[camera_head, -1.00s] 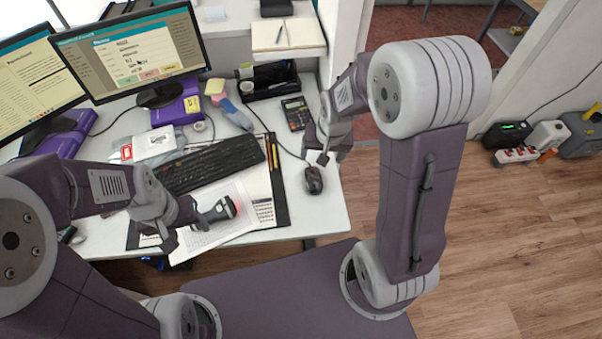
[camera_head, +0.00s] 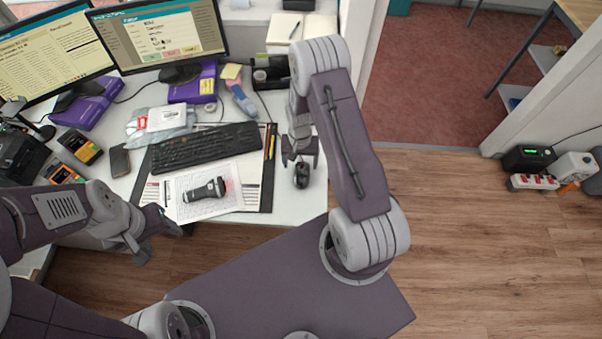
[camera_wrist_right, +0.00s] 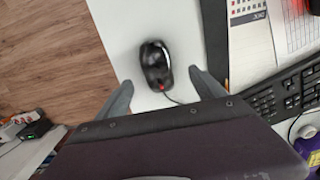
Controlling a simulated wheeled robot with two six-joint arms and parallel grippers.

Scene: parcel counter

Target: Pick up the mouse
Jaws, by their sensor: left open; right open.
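The black mouse (camera_head: 302,175) lies on the white desk (camera_head: 305,205) near its right front part. My right gripper (camera_head: 300,160) is open and empty, over the desk just behind the mouse. In the right wrist view the right gripper's fingers (camera_wrist_right: 165,82) are spread on either side, apart from the mouse. My left gripper (camera_head: 165,240) is open and empty at the desk's front edge, left of the scanner.
A black keyboard (camera_head: 205,147) and a handheld scanner (camera_head: 205,190) on papers lie left of the mouse. Two monitors (camera_head: 165,38) stand behind.

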